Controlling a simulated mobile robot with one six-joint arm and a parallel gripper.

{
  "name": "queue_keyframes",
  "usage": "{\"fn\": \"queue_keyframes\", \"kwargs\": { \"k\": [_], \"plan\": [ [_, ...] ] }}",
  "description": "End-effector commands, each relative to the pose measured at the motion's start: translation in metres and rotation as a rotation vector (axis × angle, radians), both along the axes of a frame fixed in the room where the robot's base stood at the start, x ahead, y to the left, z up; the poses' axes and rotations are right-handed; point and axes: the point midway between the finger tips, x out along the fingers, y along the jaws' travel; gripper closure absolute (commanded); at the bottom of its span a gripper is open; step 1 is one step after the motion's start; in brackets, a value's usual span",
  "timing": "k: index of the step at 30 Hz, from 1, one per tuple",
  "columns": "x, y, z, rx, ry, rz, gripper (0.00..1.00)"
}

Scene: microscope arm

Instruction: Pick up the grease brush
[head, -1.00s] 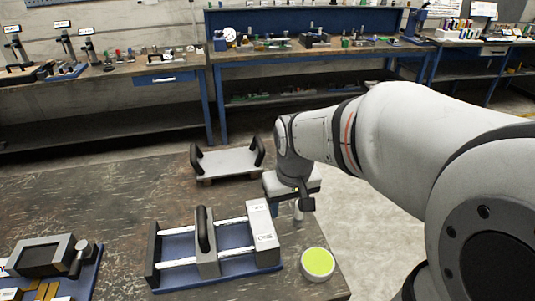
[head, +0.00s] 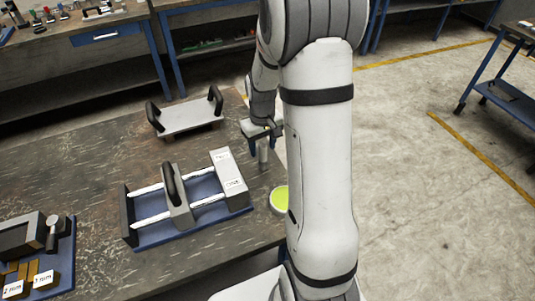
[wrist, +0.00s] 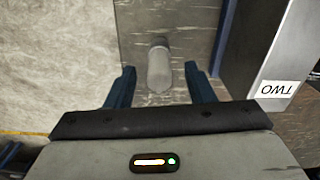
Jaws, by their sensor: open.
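A pale grey cylinder, which I take to be the grease brush, stands upright near the table's right edge in the head view (head: 264,152). In the wrist view the grease brush (wrist: 158,72) lies between the two blue fingers, with clear gaps on both sides. Its bristles cannot be made out. My gripper (wrist: 159,70) is open and empty; in the head view my gripper (head: 262,134) is at the top of the cylinder, partly hidden by my arm.
A round pot with a yellow-green top (head: 280,198) is near the table edge, partly behind my arm. A blue-based slide fixture (head: 150,238) with white rods stands left of the brush. A handled tray (head: 188,118) is behind. Open floor lies right.

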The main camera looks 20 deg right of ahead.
Motion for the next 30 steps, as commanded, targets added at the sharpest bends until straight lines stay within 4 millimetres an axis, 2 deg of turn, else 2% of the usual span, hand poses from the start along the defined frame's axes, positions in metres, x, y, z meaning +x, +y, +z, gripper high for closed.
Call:
{"fn": "queue_keyframes", "kwargs": {
  "k": [3, 6, 13, 30],
  "plan": [
    [-0.001, -0.001, -0.017, 0.001, 0.003, 0.000, 0.51],
    [-0.001, -0.001, -0.024, 0.001, 0.002, 0.000, 0.51],
    [0.000, -0.001, -0.025, 0.000, 0.000, 0.000, 0.51],
    [0.000, 0.000, -0.025, 0.000, 0.000, 0.000, 0.97]
  ]
}}
